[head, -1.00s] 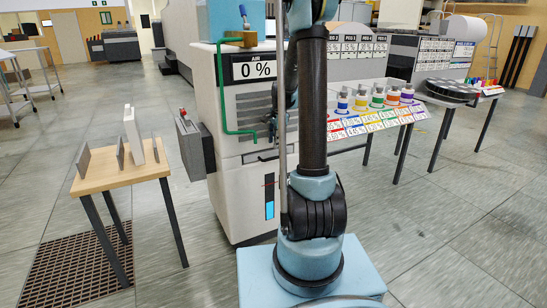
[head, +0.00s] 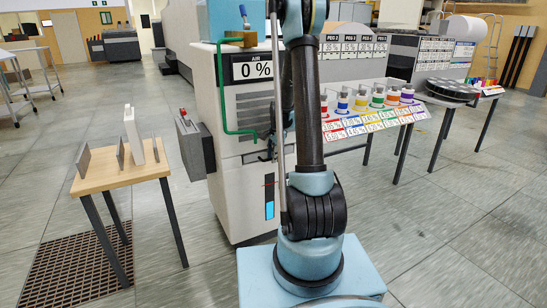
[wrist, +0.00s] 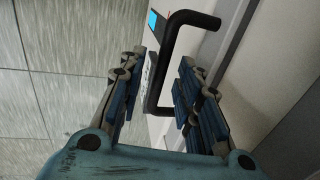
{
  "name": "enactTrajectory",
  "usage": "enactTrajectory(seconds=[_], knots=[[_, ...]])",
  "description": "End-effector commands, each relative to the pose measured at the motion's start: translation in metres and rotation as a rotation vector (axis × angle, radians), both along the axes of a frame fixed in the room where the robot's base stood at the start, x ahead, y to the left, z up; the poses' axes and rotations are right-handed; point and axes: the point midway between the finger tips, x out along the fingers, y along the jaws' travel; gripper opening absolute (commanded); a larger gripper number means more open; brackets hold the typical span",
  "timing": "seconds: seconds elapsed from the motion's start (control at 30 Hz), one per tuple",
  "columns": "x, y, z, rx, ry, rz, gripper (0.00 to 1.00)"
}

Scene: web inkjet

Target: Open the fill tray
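The white cabinet (head: 236,195) stands behind my arm in the head view, with a dark handle area near its middle partly hidden by the arm. I cannot make out a separate fill tray. In the wrist view a black bar handle (wrist: 167,55) stands out from a pale front panel (wrist: 228,50). My gripper (wrist: 162,60) is open, with blue-padded fingers on either side of the handle. The bar lies between the fingers, with a gap visible on the right. Contact on the left is unclear. In the head view the gripper is mostly hidden by my arm.
A small wooden table (head: 122,178) with upright plates stands left. A table of coloured bottles (head: 376,98) stands right. Open floor lies at right front.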

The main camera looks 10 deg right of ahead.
Motion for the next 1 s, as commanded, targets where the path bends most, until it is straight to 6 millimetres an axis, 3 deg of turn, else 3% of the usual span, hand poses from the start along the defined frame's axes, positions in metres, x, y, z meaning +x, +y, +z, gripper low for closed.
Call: enactTrajectory(seconds=[0.1, 0.23, 0.53, 1.0], knots=[[0.000, 0.000, 0.000, 0.000, 0.000, 0.000, 0.31], [0.000, 0.000, 0.000, 0.000, 0.000, 0.000, 0.02], [-0.005, -0.002, 0.000, 0.000, 0.000, -0.001, 0.00], [-0.101, -0.033, 0.001, 0.000, 0.000, -0.002, 0.00]])
